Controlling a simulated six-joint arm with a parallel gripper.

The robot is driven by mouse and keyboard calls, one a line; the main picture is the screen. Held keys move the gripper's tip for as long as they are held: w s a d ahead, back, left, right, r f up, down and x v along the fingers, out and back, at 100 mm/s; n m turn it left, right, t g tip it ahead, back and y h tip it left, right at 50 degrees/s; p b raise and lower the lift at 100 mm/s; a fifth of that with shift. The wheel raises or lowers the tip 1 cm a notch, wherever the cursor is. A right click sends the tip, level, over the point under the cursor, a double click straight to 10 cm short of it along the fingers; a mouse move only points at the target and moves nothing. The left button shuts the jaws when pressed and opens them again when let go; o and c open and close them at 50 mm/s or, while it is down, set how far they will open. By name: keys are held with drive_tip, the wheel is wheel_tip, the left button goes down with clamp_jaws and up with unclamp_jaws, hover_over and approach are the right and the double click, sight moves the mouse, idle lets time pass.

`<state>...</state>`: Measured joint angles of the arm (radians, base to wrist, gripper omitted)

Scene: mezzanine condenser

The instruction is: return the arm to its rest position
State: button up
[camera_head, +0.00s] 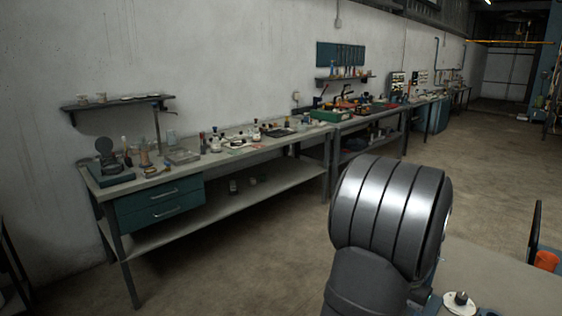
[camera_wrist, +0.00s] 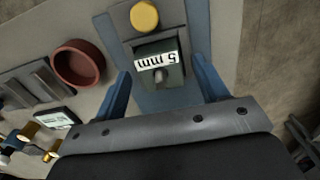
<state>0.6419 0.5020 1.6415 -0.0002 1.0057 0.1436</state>
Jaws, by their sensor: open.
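My gripper (camera_wrist: 163,88) shows in the wrist view with its two blue fingers spread apart. It is open and nothing is between the fingertips that I can see held. Beyond the fingers is a dark block with a white "5 mm" label (camera_wrist: 157,62) and a small peg on it. A yellow round knob or cap (camera_wrist: 144,15) lies just past that block. In the head view a large dark ribbed part of my arm fills the lower middle right, and my gripper is hidden there.
A reddish round dish (camera_wrist: 78,62) and grey slotted pieces (camera_wrist: 35,82) lie left of the gripper. In the head view, a long workbench (camera_head: 255,168) with small items runs along the wall. A table surface (camera_head: 500,275) with an orange item (camera_head: 546,261) is at lower right. Open floor lies between.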

wheel_tip(320, 180, up, 11)
wheel_tip(320, 180, down, 12)
drive_tip(key=shift+r, duration=0.1)
drive_tip(key=r, duration=0.5)
drive_tip(key=shift+s+d+r, duration=0.15)
drive_tip(key=shift+s+d, duration=0.1)
drive_tip(key=s+d+r, duration=0.4)
drive_tip(key=s+r, duration=0.2)
drive_tip(key=s, duration=0.4)
drive_tip(key=s+d+f+n, duration=0.1)
drive_tip(key=s+d+f, duration=0.15)
drive_tip(key=d, duration=1.15)
drive_tip(key=w+f, duration=0.2)
drive_tip(key=w, duration=0.1)
drive_tip(key=w+a+f, duration=0.1)
drive_tip(key=w+f, duration=0.2)
drive_tip(key=w, duration=0.1)
drive_tip(key=w+a+f, duration=0.1)
drive_tip(key=w+f, duration=0.1)
drive_tip(key=w, duration=0.2)
drive_tip(key=shift+f, duration=0.15)
drive_tip(key=shift+w+f, duration=0.1)
drive_tip(key=shift+f, duration=0.8)
